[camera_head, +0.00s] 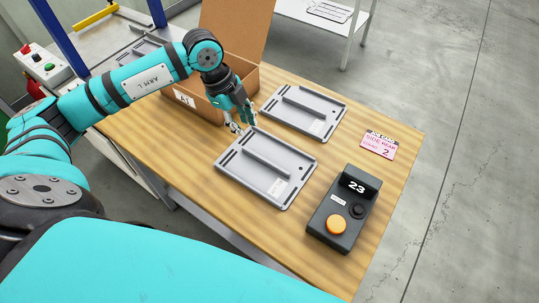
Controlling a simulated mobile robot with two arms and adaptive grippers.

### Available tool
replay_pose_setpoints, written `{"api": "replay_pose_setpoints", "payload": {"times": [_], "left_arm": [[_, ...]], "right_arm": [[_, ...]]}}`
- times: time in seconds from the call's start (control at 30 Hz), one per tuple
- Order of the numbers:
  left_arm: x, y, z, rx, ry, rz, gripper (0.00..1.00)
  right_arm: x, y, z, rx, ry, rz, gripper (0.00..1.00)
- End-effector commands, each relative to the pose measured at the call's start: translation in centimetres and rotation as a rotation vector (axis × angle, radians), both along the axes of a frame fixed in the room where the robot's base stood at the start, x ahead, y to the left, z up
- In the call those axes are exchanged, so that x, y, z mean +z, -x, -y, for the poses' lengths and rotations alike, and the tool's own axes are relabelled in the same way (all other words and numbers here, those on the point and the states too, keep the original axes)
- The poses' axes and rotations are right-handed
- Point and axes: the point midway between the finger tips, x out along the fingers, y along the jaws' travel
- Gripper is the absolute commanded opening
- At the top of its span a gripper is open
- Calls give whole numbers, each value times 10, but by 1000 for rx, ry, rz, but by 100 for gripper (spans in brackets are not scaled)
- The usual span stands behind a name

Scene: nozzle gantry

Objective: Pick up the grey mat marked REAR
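Two grey mats with raised ribs lie flat on the wooden table. The nearer grey mat (258,180) is at the table's middle, and the farther grey mat (303,105) is behind it to the right. Each has a small white label, too small to read, so I cannot tell which is marked REAR. My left gripper (243,127) points down over the far left edge of the nearer mat, its fingers apart and nothing between them. I cannot tell whether it touches the mat. My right gripper is not in view.
An open cardboard box (195,107) labelled A1 stands behind my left gripper. A pink-white card (378,145) reading SIDE REAR 2 lies at right. A dark counter box (343,210) showing 23, with an orange button, stands at front right. A control box (43,66) is at far left.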

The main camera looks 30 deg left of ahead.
Motion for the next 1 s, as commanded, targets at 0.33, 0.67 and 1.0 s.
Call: {"api": "replay_pose_setpoints", "payload": {"times": [0.33,0.67,1.0], "left_arm": [[-71,-8,22,-4,6,-3,25],[-103,-12,31,-5,5,0,25],[-144,-19,48,-4,5,-1,25]], "right_arm": [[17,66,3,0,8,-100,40],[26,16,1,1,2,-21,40],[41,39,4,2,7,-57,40]]}}
